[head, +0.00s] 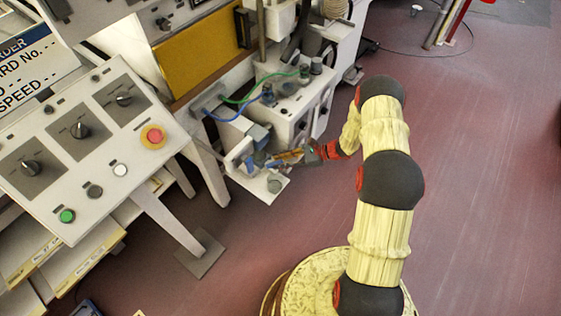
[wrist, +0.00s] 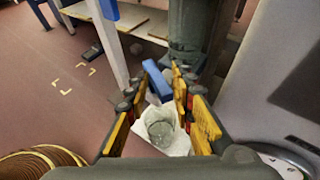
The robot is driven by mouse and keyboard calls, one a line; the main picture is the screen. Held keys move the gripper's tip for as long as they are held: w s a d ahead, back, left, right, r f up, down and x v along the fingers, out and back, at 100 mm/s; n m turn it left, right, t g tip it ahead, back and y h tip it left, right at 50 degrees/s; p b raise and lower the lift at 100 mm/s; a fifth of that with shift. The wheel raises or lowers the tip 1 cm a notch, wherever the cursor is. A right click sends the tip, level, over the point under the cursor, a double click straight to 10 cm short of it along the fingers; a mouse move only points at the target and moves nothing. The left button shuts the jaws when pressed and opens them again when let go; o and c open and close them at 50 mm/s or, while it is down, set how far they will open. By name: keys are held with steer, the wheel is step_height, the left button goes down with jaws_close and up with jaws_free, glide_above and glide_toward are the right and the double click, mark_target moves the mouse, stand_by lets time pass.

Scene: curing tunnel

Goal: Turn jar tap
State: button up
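The tap shows as a blue lever (wrist: 157,81) in the wrist view, near the top of the gap between my fingertips. A clear glass jar (wrist: 160,125) stands below it on a white plate (wrist: 178,148). My gripper (wrist: 161,92) has its yellow-padded fingers spread apart on either side of the lever. I cannot tell whether either finger touches it. In the head view my gripper (head: 278,160) reaches left to the blue tap part (head: 243,152) at the machine's front, above the white plate (head: 255,187). The gripper partly hides the tap there.
A sloped control panel (head: 85,150) with knobs and a red button (head: 154,136) stands left of the tap. Blue and green hoses (head: 228,119) run behind it. A grey-green cylinder (wrist: 192,30) rises behind the lever.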

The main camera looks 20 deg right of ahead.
steer(key=shift+w, duration=0.1)
jaws_close()
steer(key=shift+w+d+r+t, duration=0.1)
steer(key=shift+r+t, duration=0.1)
steer(key=shift+t, duration=0.1)
steer(key=m+t+h+p, duration=0.1)
steer(key=m+t, duration=0.1)
steer(key=m+t+h+p, duration=0.1)
steer(key=m+t, duration=0.1)
steer(key=shift+s+a+r+m+h, duration=0.1)
steer(key=shift+s+a+m+h, duration=0.1)
steer(key=shift+s+m+h, duration=0.15)
steer(key=m+t+h, duration=0.2)
steer(key=m+t+h+p, duration=0.1)
steer(key=shift+s+a+m+h, duration=0.25)
steer(key=shift+s, duration=0.05)
steer(key=shift+m+t+h, duration=0.3)
steer(key=shift+m+h, duration=0.2)
steer(key=shift+m, duration=0.1)
steer(key=shift+o, duration=0.8)
jaws_free()
steer(key=shift+d, duration=0.1)
steer(key=o, duration=0.3)
steer(key=shift+s+a+f, duration=0.2)
steer(key=shift+s, duration=0.05)
steer(key=shift+o, duration=0.2)
steer(key=shift+s, duration=0.1)
